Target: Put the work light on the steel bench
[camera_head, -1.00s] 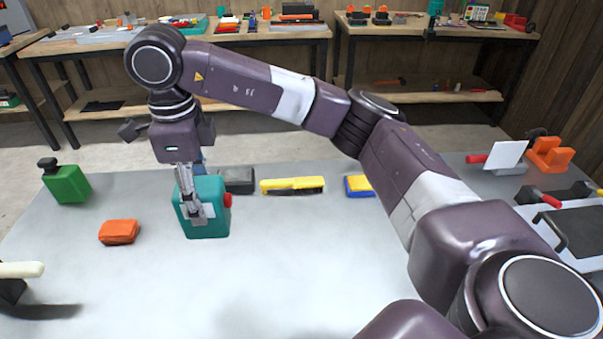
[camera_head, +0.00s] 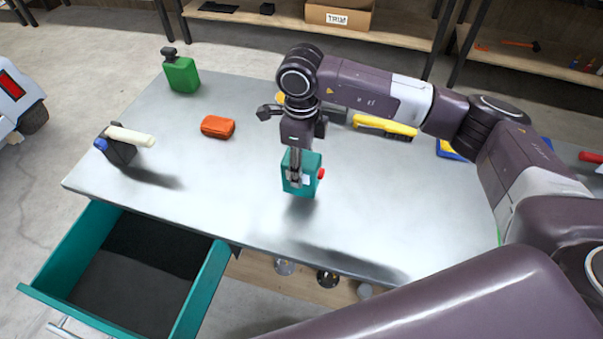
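The steel bench (camera_head: 400,205) is the wide grey-topped table across the middle. My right gripper (camera_head: 295,180), its arm coming in from the right, points down with its fingers close together at a teal boxy thing with a red knob (camera_head: 311,183). It holds this thing over the bench's middle; a shadow lies just below, and any gap to the top is hard to judge. A cream tube on a dark base with a blue end (camera_head: 120,150) stands at the bench's left end. I cannot tell for sure which is the work light. My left gripper is out of view.
An open teal drawer (camera_head: 203,287) juts out at front left. The bench's front middle is clear.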

